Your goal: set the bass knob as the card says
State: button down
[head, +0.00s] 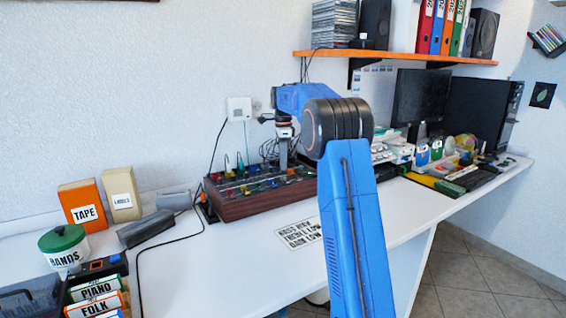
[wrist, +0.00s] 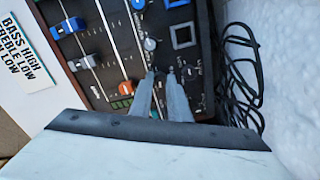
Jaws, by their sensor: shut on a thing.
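The mixer (head: 262,197), a wood-sided panel with coloured knobs and sliders, sits on the white desk against the wall. My gripper (head: 284,162) points down onto its back part. In the wrist view my gripper (wrist: 161,74) is shut on a small knob, mostly hidden between the fingertips; I cannot read its label. A grey-white knob (wrist: 150,44) and an orange knob (wrist: 126,87) are beside the fingers. The card (head: 299,234) lies on the desk in front of the mixer; in the wrist view the card (wrist: 17,55) reads "BASS HIGH", with treble low and a last line ending "LOW".
Black cables (wrist: 243,75) lie behind the mixer, close to my gripper. Slider caps (wrist: 90,62) stand up from the panel. An orange tape box (head: 83,202) and a green-lidded tub (head: 64,247) are at the left. The desk in front of the mixer is mostly free.

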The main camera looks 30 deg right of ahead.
dwell(0.3)
jog(key=c, duration=1.7)
grip_release()
jog(key=shift+o, duration=0.2)
jog(key=shift+r, duration=0.1)
notch_tip(320, 180, up, 17)
jog(key=shift+r, duration=0.1)
